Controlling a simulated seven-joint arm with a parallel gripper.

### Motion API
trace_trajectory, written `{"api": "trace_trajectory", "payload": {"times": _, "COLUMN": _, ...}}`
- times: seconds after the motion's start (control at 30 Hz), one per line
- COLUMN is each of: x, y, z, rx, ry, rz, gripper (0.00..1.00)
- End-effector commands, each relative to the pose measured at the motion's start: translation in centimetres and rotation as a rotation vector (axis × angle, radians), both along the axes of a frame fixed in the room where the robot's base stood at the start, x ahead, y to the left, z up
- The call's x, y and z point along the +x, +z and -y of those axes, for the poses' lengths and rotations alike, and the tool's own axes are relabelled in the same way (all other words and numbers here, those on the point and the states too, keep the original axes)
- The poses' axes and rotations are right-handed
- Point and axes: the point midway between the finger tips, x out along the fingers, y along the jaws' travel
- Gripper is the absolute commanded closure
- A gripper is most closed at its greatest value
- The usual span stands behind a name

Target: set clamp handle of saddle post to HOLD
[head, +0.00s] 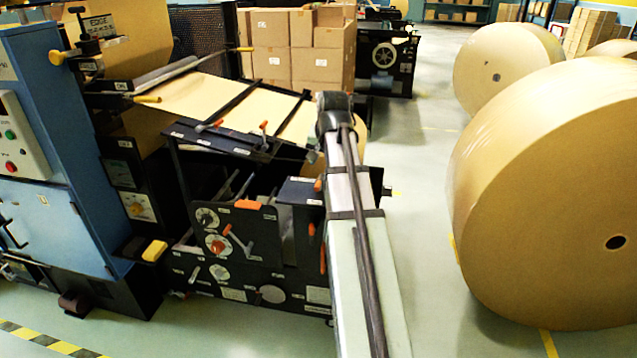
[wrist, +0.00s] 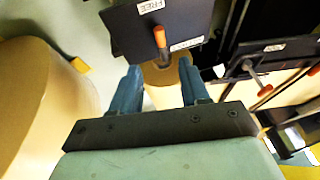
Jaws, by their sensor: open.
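In the wrist view, a dark plate (wrist: 130,38) carries a clamp handle with an orange grip (wrist: 160,37). A white label reading FREE (wrist: 152,6) is above the grip, and a second white label (wrist: 186,44) is beside its lower end, its text too small to read. Which setting the handle points at is unclear. My gripper (wrist: 159,68) is open, its two blue fingers apart, with the handle ahead of the gap and nothing held. In the head view, my arm hides the gripper and part of a dark box (head: 300,190), possibly the saddle post.
The dark machine frame (head: 255,225) has several other orange and red handles. A second labelled lever plate (wrist: 265,47) is at right in the wrist view. A large kraft roll (head: 540,200) stands to the right, with open floor (head: 420,210) between.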

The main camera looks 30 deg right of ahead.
Motion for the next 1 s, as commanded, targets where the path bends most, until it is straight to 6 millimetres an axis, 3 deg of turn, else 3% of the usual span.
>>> {"api": "trace_trajectory", "payload": {"times": 0.6, "x": 3.5, "y": -8.1, "z": 1.3, "rx": 0.000, "ry": 0.001, "rz": -0.002, "gripper": 0.55}}
{"api": "trace_trajectory", "payload": {"times": 1.0, "x": 4.7, "y": -10.8, "z": 1.7, "rx": 0.000, "ry": 0.001, "rz": 0.000, "gripper": 0.55}}
